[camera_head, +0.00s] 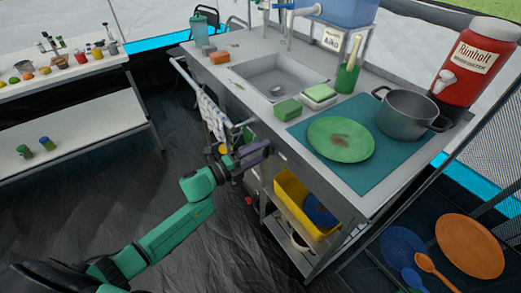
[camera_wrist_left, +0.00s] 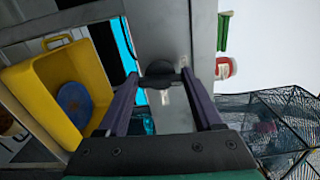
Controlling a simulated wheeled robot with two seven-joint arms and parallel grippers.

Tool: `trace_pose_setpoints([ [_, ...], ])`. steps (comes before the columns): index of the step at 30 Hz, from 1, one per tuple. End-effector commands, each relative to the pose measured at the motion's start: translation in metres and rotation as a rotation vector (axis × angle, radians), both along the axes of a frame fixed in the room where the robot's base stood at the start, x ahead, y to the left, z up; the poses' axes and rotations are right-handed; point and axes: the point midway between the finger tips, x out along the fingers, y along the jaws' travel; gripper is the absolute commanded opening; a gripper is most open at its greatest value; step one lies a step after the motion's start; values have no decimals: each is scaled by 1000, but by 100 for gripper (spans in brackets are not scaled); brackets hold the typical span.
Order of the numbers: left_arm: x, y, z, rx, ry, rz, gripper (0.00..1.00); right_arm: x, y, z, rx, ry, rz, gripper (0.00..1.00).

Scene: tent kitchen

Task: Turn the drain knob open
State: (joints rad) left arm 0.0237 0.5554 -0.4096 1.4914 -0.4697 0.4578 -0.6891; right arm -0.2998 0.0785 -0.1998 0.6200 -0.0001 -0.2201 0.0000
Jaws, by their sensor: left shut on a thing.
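My left gripper (camera_head: 262,150) reaches to the front edge of the sink counter, below the sink basin (camera_head: 272,76). In the left wrist view, the two purple fingers (camera_wrist_left: 158,80) stand on either side of a dark round knob (camera_wrist_left: 160,69), with their tips at it. I take this as the drain knob, and the gripper is shut on it. In the head view the knob is hidden behind the fingers. My right gripper is not in view.
A yellow bin (camera_head: 296,204) sits on the shelf below the counter, right of my gripper. A towel (camera_head: 212,116) hangs on a rail to the left. A green plate (camera_head: 340,139) and a grey pot (camera_head: 409,113) stand on the counter. The dark floor left is open.

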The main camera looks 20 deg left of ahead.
Motion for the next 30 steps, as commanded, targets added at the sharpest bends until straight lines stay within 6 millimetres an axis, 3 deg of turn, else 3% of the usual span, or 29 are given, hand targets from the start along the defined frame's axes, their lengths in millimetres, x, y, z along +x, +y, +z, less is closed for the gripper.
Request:
trace_pose_setpoints([
  [21, 0, 0, -1, -71, 60, 1, 12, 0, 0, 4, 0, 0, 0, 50],
  [22, 0, 0, -1, -71, 60, 1, 71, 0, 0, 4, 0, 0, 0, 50],
  [24, 0, 0, -1, -70, 59, 1, 98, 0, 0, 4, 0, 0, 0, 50],
  [30, 0, 0, -1, -69, 58, 1, 98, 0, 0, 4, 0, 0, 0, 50],
])
